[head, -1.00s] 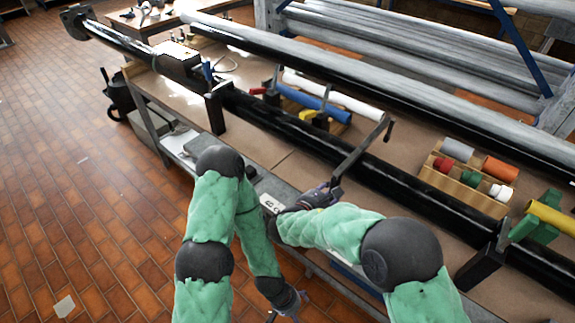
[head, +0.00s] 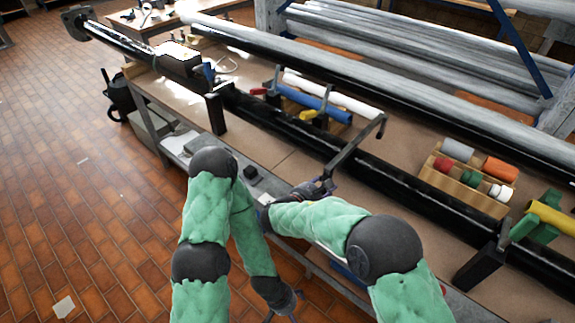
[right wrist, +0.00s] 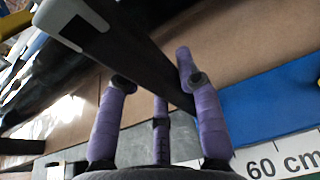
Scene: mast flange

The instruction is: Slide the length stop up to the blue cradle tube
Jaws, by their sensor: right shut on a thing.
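The length stop (head: 352,150) is a dark bar with a bent far end, lying across the long black tube (head: 395,180) in the head view. My right gripper (head: 322,187) is shut on its near end; in the right wrist view the dark bar (right wrist: 125,55) passes between the purple fingers (right wrist: 155,72). The blue cradle tube (head: 322,106) lies behind the black tube, up and left of the stop, with a gap between them. My left gripper (head: 284,304) hangs low over the floor, fingers apart and empty.
A white tube (head: 340,98) lies behind the blue one, with red- and yellow-handled clamps nearby. A wooden tray (head: 465,185) of coloured rolls stands right. A black support (head: 215,112) holds the tube at left. A "60 cm" label (right wrist: 285,160) shows in the wrist view.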

